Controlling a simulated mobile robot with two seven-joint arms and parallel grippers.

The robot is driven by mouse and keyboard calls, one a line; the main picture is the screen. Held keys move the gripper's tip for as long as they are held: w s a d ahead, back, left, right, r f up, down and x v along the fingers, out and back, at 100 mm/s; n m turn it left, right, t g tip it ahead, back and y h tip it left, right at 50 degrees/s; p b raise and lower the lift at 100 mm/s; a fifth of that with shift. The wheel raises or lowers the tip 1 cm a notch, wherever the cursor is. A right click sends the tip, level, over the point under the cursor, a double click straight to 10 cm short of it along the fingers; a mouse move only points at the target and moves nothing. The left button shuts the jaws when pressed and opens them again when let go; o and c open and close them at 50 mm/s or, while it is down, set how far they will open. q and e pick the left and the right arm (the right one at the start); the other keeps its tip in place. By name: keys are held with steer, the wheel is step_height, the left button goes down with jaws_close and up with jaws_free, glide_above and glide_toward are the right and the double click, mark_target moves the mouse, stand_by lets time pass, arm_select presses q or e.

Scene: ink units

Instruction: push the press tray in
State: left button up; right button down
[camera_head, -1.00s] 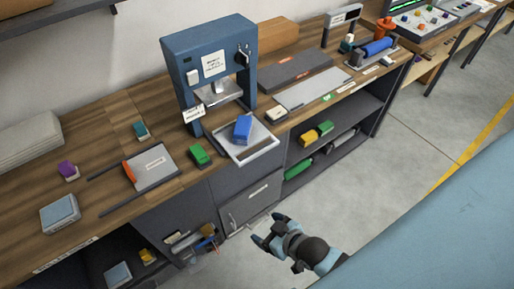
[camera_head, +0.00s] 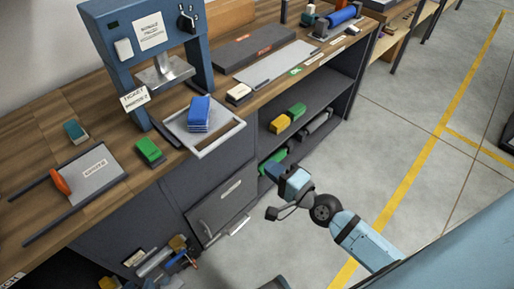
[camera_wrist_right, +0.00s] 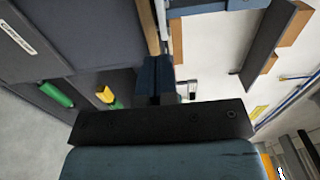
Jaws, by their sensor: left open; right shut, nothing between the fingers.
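The blue press (camera_head: 112,52) stands on the wooden bench at the upper left in the head view. Its light grey press tray (camera_head: 176,125) sticks out past the bench's front edge, with a pale handle bar (camera_head: 222,140) at its front. A blue block (camera_head: 200,113) sits on the tray. My right gripper (camera_head: 280,170) is shut and empty, in front of the open shelf, below and to the right of the tray, apart from it. Its closed fingers (camera_wrist_right: 160,80) show in the right wrist view. My left gripper is not recognisable in either view.
A green block (camera_head: 149,151) lies left of the tray, and a flat plate with an orange edge (camera_head: 95,170) further left. A drawer (camera_head: 220,205) is below the tray. The shelf holds yellow (camera_head: 280,124) and green items. The floor at right is clear.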

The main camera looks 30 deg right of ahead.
mark_target(230, 136)
steer(key=p+x, duration=0.1)
steer(key=x, duration=1.1)
steer(key=shift+w+a, duration=0.1)
steer(key=shift+w, duration=0.2)
steer(key=shift+w+a, duration=0.15)
steer(key=shift+w, duration=0.4)
arm_select(q)
steer(key=shift+s+a, duration=0.3)
steer(key=shift+s, duration=0.2)
arm_select(e)
steer(key=shift+w, duration=0.1)
arm_select(q)
steer(key=shift+d, duration=0.2)
arm_select(e)
steer(key=shift+a, duration=0.1)
